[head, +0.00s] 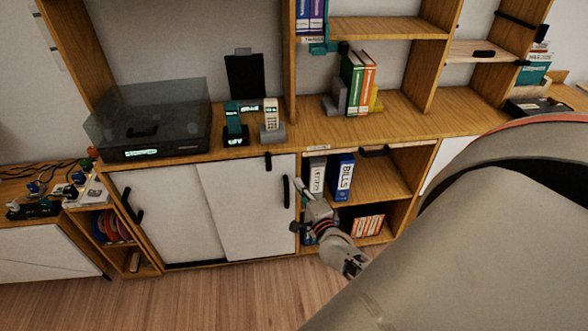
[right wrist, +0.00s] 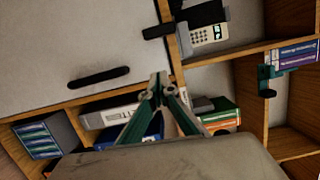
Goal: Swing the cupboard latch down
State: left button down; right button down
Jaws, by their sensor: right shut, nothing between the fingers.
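The cupboard latch (head: 268,161) is a small black bar. It stands roughly upright at the wooden edge above the white sliding door (head: 235,215), its lower part over the door's top. In the right wrist view the latch (right wrist: 157,31) lies beyond my fingertips and clear of them. My right gripper (head: 300,187) is shut and empty. It is in front of the open shelf, right of the door's black handle (head: 286,191) and lower than the latch. Its closed fingers also show in the right wrist view (right wrist: 160,80). My left gripper is in neither view.
Binders (head: 343,177) stand in the open shelf behind my right gripper. Handset phones (head: 270,118) and a record player (head: 150,125) stand on the counter above. My right arm covers the lower right. The floor before the doors is clear.

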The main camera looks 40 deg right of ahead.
jog(key=shift+v, duration=0.9)
jog(key=shift+a, duration=0.1)
jog(key=s+a+f+n+g+y, duration=0.3)
jog(key=s+a+n, duration=0.6)
jog(key=a+n, duration=0.4)
jog(key=s+a+f+n+g+y, duration=0.3)
jog(key=s+a+f+n+y, duration=0.2)
jog(key=s+a+n, duration=0.5)
jog(key=a+n, duration=0.2)
jog(key=n, duration=0.1)
jog(key=shift+a+g, duration=0.3)
jog(key=shift+a, duration=0.1)
